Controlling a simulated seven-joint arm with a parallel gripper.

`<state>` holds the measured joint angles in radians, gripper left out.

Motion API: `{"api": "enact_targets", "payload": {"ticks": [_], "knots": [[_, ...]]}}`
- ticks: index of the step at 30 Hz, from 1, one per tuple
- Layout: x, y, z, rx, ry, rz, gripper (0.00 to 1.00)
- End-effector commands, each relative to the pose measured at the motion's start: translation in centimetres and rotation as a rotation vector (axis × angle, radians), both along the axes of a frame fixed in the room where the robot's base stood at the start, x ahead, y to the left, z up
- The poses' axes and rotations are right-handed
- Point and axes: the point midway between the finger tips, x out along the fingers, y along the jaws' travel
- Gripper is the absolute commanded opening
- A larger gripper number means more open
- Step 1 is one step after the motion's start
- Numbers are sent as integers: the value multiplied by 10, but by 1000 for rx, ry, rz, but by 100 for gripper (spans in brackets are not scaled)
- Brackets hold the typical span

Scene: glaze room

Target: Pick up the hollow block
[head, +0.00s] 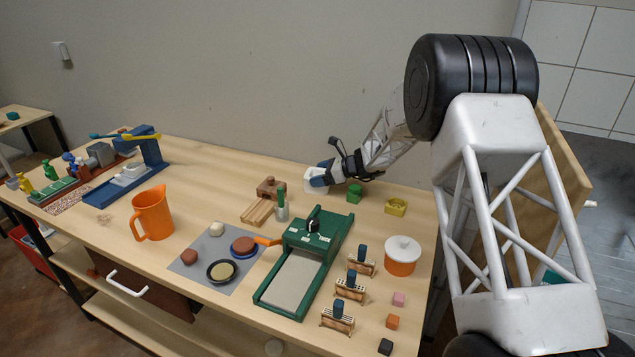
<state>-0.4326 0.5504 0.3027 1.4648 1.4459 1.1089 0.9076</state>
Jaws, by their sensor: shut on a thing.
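My gripper (322,178) is at the far side of the table, near the wall, with dark parts and blue at its end. It is shut on a pale white piece (312,186), partly covered by the fingers; its full shape is hard to see, and I cannot tell whether it is hollow. A yellow block (396,207) with a hollow in its top sits on the table to the right, apart from my gripper. A small green block (354,193) stands between them, close to the gripper.
A wooden piece with slats (258,211) and a green-handled tool (282,205) are left of my gripper. In front are a green tray (264,298), a white-lidded orange pot (401,262) and slotted wooden holders (350,292). An orange jug (152,213) stands left.

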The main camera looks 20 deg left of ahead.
Motion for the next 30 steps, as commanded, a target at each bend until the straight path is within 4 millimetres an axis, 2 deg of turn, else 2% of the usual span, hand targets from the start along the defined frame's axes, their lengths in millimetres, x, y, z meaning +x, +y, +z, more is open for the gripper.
{"api": "enact_targets", "payload": {"ticks": [13, 17, 21, 30], "knots": [[0, 0, 8, 1, -1, 0, 54], [0, 0, 18, 2, -2, 1, 54], [1, 0, 37, 4, -2, 1, 54], [-31, -20, 41, 3, 0, 1, 54]]}}
